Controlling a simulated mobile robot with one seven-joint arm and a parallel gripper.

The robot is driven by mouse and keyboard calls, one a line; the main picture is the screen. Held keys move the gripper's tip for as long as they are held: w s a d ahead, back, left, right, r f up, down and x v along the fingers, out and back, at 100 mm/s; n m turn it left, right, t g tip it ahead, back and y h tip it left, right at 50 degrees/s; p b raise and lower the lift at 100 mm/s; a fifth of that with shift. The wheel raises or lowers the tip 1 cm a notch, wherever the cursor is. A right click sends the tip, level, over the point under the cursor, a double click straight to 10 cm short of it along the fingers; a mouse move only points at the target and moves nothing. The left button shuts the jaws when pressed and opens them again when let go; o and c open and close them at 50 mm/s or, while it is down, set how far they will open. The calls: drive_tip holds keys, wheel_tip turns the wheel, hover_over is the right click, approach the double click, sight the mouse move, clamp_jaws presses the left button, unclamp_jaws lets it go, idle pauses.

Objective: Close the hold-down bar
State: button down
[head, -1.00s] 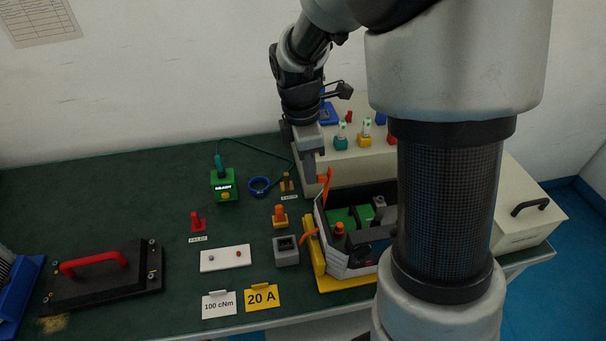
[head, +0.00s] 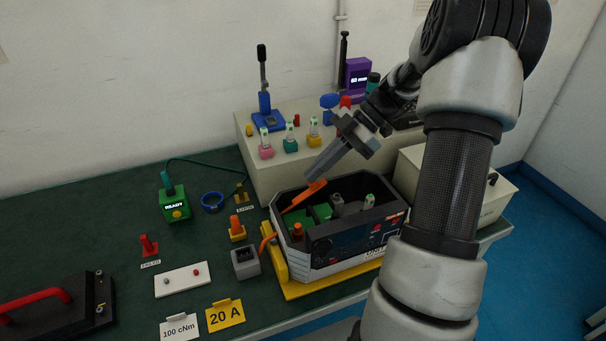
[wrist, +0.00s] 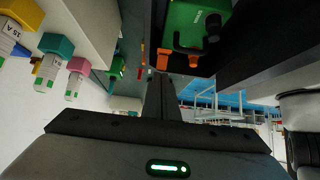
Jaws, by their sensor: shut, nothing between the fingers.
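The orange hold-down bar (head: 303,196) slants up to the right over the left part of the open grey-and-black unit (head: 345,242). Its lower end is at the unit's left side and its upper end is raised. My gripper (head: 312,174) is shut and empty, pointing down to the left, with its tips right by the bar's raised end. I cannot tell whether they touch. In the wrist view the shut fingers (wrist: 160,92) point toward an orange part (wrist: 163,58). Green boards (head: 322,212) lie inside the unit; its near wall hides part of the inside.
A cream box (head: 265,160) with several coloured fuse holders stands behind the unit. Another cream box (head: 408,165) stands to its right. A grey socket block (head: 246,262), an orange-topped yellow block (head: 237,230) and a white plate (head: 183,280) are to the left.

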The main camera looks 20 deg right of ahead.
sight(331, 184)
drive_tip(key=d+f+y+b, duration=0.1)
drive_tip(key=f, duration=0.1)
drive_tip(key=d+f+y+b, duration=0.2)
drive_tip(key=shift+d+f+b, duration=0.25)
drive_tip(key=shift+f+b, duration=0.25)
drive_tip(key=shift+f, duration=0.05)
drive_tip(key=shift+d+f+b, duration=0.25)
drive_tip(key=shift+f+b, duration=0.25)
drive_tip(key=shift+s+d+f, duration=0.1)
drive_tip(key=shift+d+f, duration=0.05)
drive_tip(key=shift+f, duration=0.15)
